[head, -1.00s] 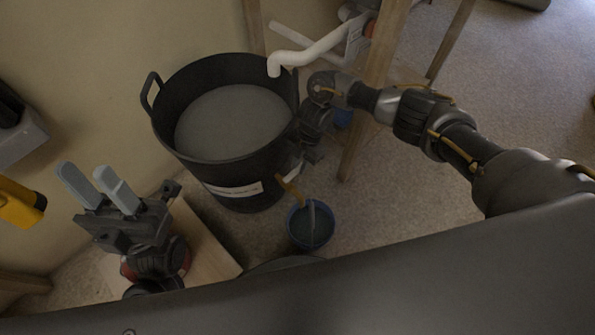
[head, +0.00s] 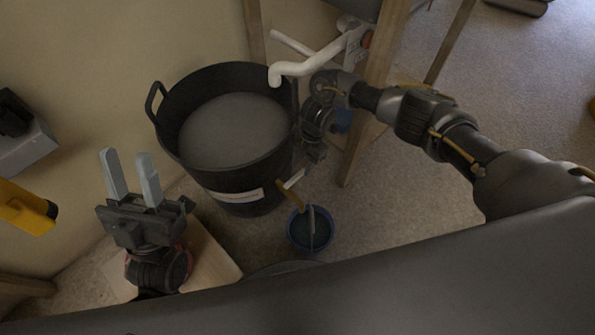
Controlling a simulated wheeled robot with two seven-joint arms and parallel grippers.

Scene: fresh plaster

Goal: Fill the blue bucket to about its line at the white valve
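A small blue bucket (head: 325,240) stands on the floor in front of the black tub, with dark contents. A tan handle (head: 289,192) rises at its left and a grey strip crosses it; I cannot tell whether they are one tool. A white pipe (head: 300,68) bends down over the tub's right rim; its valve end (head: 355,45) is by the wooden leg. I see no flow. My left gripper (head: 126,156) is open and empty, left of the tub. My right gripper (head: 295,179) points down above the blue bucket; its grip is unclear. The bucket's line is not visible.
The black tub (head: 205,175) holds greyish liquid. A yellow tool (head: 25,210) is at far left. A pale board (head: 215,260) lies below my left gripper.

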